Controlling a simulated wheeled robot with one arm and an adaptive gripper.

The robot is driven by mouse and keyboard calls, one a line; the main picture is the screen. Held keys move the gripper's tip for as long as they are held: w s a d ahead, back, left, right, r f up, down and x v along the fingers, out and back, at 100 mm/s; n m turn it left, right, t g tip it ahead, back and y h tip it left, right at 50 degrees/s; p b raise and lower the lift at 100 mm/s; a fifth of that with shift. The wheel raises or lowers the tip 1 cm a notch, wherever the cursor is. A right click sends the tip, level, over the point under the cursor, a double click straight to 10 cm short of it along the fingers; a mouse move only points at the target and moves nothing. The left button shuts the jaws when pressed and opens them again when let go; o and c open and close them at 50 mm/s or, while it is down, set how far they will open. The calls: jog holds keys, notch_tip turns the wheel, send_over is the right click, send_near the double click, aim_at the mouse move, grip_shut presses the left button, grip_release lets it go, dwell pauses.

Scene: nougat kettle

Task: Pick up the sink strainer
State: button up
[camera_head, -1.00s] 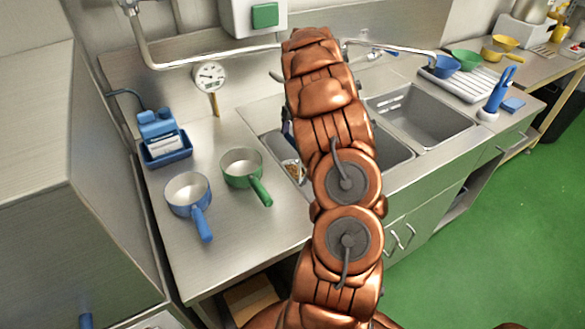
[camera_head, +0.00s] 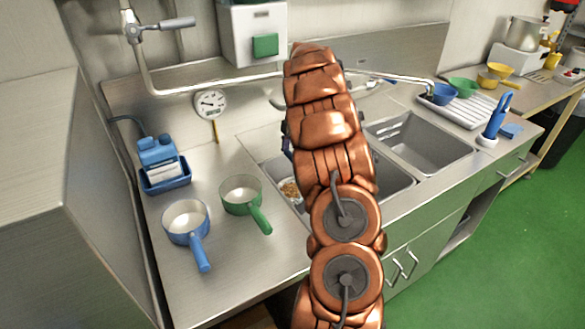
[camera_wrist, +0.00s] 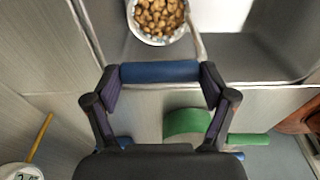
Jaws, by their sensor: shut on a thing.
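The sink strainer (camera_wrist: 158,18) is a round basket with a pale rim, filled with brown bits, at the top of the wrist view. A thin wire runs from its right side towards a blue grip bar (camera_wrist: 160,72). My gripper (camera_wrist: 160,77) is shut on this bar, one finger at each end. In the head view the strainer (camera_head: 289,190) shows at the left part of the left sink basin (camera_head: 398,182), partly hidden by my arm. My gripper is mostly hidden there. I cannot tell whether the basket touches the basin floor.
A green pan (camera_head: 241,193) and a blue pan (camera_head: 186,220) stand on the counter left of the basin. A gauge (camera_head: 211,103), a blue dispenser (camera_head: 160,160) and a faucet pipe (camera_head: 215,86) are behind. An empty second basin (camera_head: 422,145) lies to the right.

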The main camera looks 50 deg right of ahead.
notch_tip(320, 180, up, 19)
jog(key=p, duration=0.3)
jog(key=shift+f, duration=0.15)
dwell(0.5)
